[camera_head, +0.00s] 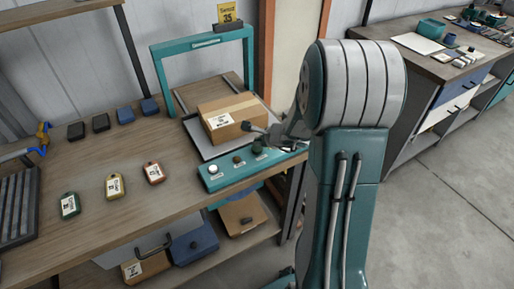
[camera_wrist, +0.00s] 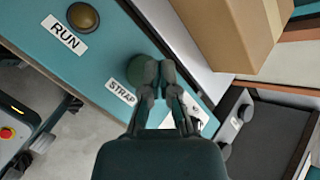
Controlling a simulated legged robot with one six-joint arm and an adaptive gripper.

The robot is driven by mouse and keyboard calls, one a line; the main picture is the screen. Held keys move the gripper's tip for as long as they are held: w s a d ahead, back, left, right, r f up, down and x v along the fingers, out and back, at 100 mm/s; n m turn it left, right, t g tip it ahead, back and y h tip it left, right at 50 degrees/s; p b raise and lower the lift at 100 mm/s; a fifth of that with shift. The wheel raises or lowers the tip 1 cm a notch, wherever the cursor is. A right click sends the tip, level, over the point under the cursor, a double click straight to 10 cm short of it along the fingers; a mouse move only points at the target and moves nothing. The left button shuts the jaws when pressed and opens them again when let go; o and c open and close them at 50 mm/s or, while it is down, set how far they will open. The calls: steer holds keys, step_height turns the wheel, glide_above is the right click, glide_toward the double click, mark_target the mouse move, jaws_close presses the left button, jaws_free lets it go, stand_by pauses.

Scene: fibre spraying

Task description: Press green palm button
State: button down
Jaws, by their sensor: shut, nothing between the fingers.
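The green palm button (camera_wrist: 137,68) is a dark green dome labelled STRAP on a teal control panel (camera_wrist: 100,60). It also shows as the dark button (camera_head: 257,148) at the panel's right in the head view. My gripper (camera_wrist: 158,70) is shut and empty, its fingertips over the button's right part, hiding some of it. I cannot tell whether they touch it. In the head view my gripper (camera_head: 274,133) is above the panel's right end, partly hidden by my arm.
A brownish RUN button (camera_wrist: 83,16) and a white button (camera_head: 214,168) share the panel. A cardboard box (camera_head: 232,116) sits behind it, close to my gripper. A teal frame (camera_head: 160,75) stands over the bench. Tagged cases (camera_head: 115,186) lie at left.

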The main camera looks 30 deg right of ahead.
mark_target(258, 149)
steer(key=shift+f, duration=0.1)
steer(key=shift+f, duration=0.25)
steer(key=shift+f, duration=0.45)
stand_by(0.7)
steer(key=shift+r, duration=3.4)
